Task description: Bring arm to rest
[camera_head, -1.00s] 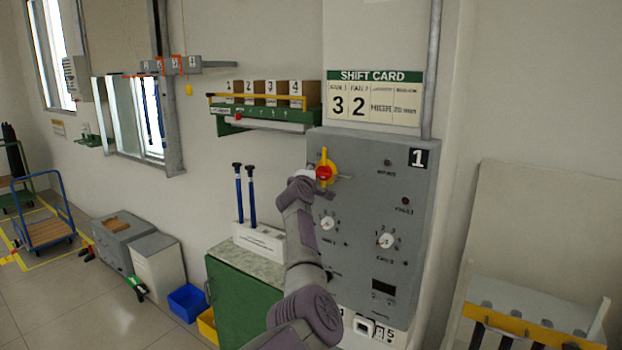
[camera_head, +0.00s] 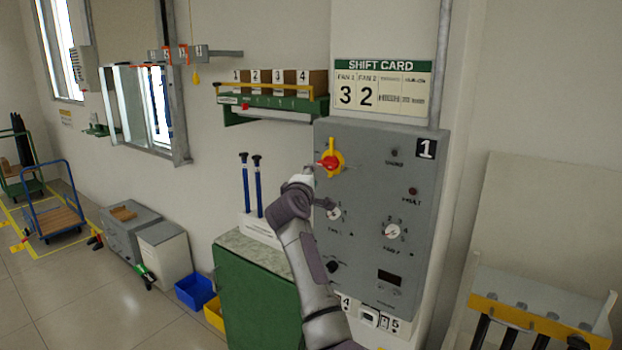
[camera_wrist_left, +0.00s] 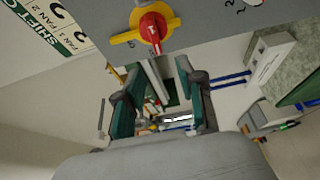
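My left arm rises from the bottom of the head view. Its gripper (camera_head: 320,187) is in front of the grey panel (camera_head: 365,270), just below and left of the red knob (camera_head: 329,163) on its yellow plate. In the left wrist view the two fingers of the gripper (camera_wrist_left: 154,78) stand apart with nothing between them. The red knob (camera_wrist_left: 150,30) shows beyond the fingertips, clear of them. My right gripper is in neither view.
Two dials (camera_head: 392,231) sit on the panel, one partly near my gripper. Two blue rods (camera_head: 257,188) stand in a white holder above a green cabinet (camera_head: 250,300). A shelf with numbered boxes (camera_head: 270,84) hangs above. A yellow-edged rack (camera_head: 545,322) stands at lower right.

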